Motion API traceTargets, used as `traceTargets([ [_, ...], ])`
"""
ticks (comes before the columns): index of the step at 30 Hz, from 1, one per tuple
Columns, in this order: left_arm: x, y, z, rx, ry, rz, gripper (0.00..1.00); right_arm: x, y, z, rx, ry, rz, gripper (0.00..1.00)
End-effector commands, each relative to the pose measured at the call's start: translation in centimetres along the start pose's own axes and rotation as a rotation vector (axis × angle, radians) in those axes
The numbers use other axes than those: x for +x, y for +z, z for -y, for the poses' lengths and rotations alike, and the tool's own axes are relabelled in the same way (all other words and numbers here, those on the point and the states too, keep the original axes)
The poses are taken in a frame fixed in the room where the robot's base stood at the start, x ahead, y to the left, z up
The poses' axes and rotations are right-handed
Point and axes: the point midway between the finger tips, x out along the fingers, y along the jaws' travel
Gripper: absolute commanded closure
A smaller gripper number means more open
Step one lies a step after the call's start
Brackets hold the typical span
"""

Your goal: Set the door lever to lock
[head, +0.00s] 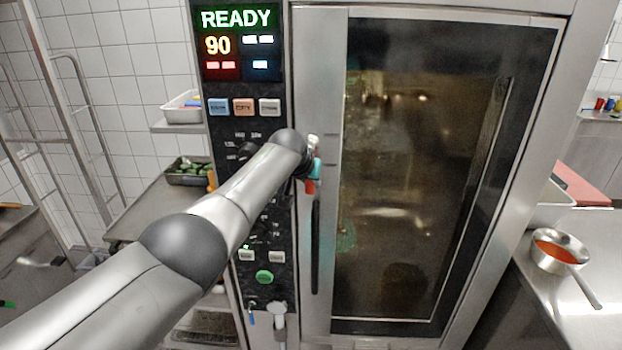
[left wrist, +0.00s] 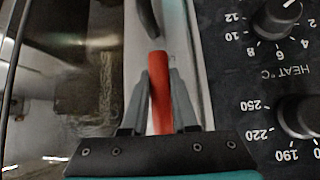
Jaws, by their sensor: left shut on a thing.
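The oven door (head: 415,180) has a dark glass pane and looks shut in its steel frame. The red door lever (left wrist: 158,85) lies lengthwise between the two grey fingers of my left gripper (left wrist: 160,95) in the left wrist view. The gripper is shut on it. In the head view my left gripper (head: 313,170) is at the door's left edge, mostly behind my own forearm. A small red part (head: 310,187) shows just below it. A dark vertical handle bar (head: 316,245) is on the door below. My right gripper is not in view.
The control panel (head: 240,95) with a READY display and knobs stands left of the door; heat knobs (left wrist: 277,20) are close beside the gripper. A pan of red sauce (head: 558,250) sits on the right counter. A tray of green vegetables (head: 188,171) is at left.

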Motion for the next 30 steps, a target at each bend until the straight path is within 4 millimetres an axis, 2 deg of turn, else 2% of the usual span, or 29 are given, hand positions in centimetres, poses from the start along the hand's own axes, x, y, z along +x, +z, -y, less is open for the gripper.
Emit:
traceTargets([
  [7, 0.00, 0.00, 0.15, 0.006, -0.004, 0.001, 1.00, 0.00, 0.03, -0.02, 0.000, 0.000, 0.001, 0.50],
  [8, 0.00, 0.01, 0.16, 0.006, -0.004, 0.001, 0.71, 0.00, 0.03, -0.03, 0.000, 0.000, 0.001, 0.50],
  [15, 0.00, 0.02, 0.12, 0.003, -0.003, 0.001, 0.44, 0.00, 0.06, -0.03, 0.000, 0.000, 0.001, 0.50],
  [30, -0.65, -0.07, 0.09, 0.001, 0.001, 0.001, 0.43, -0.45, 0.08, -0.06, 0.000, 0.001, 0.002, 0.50],
])
